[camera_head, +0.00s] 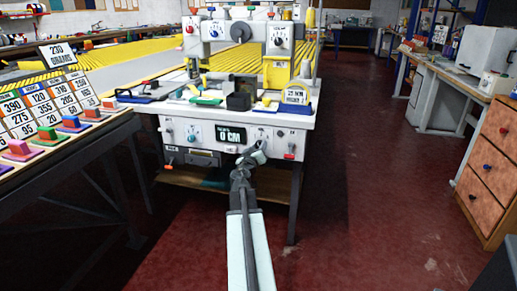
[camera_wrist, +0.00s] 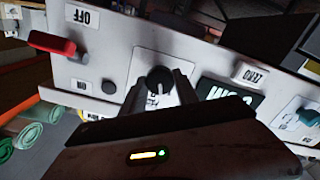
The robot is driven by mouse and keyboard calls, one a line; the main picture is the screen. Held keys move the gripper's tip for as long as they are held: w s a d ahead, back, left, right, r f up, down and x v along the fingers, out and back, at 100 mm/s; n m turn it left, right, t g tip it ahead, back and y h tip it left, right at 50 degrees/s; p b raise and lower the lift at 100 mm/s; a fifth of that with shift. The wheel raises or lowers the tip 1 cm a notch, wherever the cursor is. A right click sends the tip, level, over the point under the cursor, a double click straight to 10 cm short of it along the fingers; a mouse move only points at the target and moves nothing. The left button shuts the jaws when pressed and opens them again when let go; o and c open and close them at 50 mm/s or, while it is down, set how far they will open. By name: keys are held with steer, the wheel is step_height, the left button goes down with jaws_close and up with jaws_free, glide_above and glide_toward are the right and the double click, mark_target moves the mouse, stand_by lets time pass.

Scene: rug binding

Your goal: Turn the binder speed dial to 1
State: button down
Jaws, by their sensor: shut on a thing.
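The binder (camera_head: 283,125) stands ahead with a pale front control panel. My gripper (camera_head: 255,148) is at this panel, just right of the "0 CM" display (camera_head: 231,136). In the wrist view, upside down, my gripper's fingers (camera_wrist: 168,92) are shut on a round black dial (camera_wrist: 157,77) on a white plate. A light pointer mark shows on the dial. The plate's lettering is partly hidden by the fingers, so the dial's setting cannot be read. In the head view the gripper covers much of that dial.
A red lever (camera_wrist: 52,43) with OFF and ON labels is beside the dial. A price-board table (camera_head: 90,133) stands left; red floor (camera_head: 380,220) is clear at right.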

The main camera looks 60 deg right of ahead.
steer(key=n, duration=0.4)
steer(key=shift+n, duration=0.3)
steer(key=shift+w+a, duration=0.1)
stand_by(0.4)
steer(key=c, duration=0.9)
jaws_free()
steer(key=v, duration=0.7)
steer(key=shift+a, duration=0.35)
